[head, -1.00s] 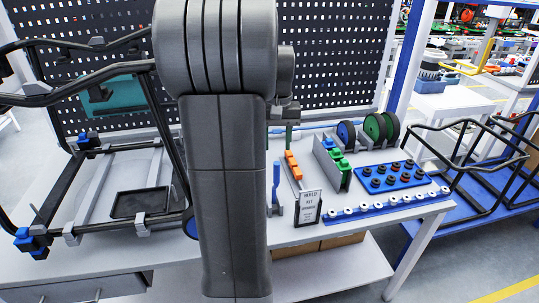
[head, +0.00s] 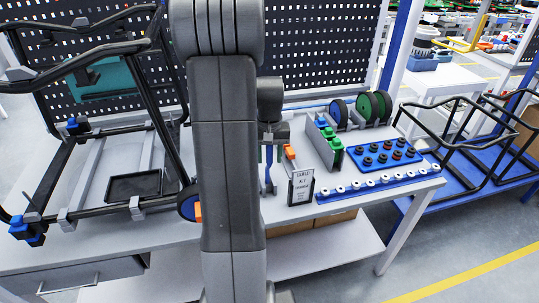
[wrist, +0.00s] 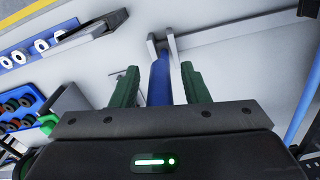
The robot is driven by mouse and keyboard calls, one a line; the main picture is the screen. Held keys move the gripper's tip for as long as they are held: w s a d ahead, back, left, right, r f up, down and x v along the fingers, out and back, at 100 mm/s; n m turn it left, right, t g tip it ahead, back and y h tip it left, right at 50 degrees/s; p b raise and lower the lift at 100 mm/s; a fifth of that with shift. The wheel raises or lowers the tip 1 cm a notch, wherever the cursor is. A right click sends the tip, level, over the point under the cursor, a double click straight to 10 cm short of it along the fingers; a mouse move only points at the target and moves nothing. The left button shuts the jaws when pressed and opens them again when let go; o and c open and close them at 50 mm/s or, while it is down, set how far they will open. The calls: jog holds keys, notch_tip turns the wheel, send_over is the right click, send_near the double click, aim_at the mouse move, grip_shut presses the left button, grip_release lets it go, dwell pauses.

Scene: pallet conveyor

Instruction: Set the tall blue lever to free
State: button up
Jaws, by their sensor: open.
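The tall blue lever (head: 268,158) stands on the bench in a grey bracket, just right of my arm in the head view. It also shows in the wrist view (wrist: 160,82), running between my green fingers up to a grey bracket. My gripper (wrist: 159,76) is open, with one finger on each side of the lever and a visible gap to both. In the head view my gripper (head: 272,133) is over the lever's top and partly hidden by my arm. The lever's upper end is hidden by my gripper.
A small printed sign (head: 301,187) stands right of the lever. A black frame (head: 75,212) stands left.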

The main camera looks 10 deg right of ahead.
jog(key=shift+f, duration=0.15)
jog(key=shift+c, duration=0.4)
grip_shut()
jog(key=shift+f, duration=0.1)
jog(key=s+f+t+b, duration=0.5)
jog(key=s+t+b, duration=0.3)
jog(key=b, duration=1.2)
jog(key=shift+s+d+f, duration=0.2)
jog(key=shift+s+f, duration=0.05)
jog(key=shift+s, duration=0.2)
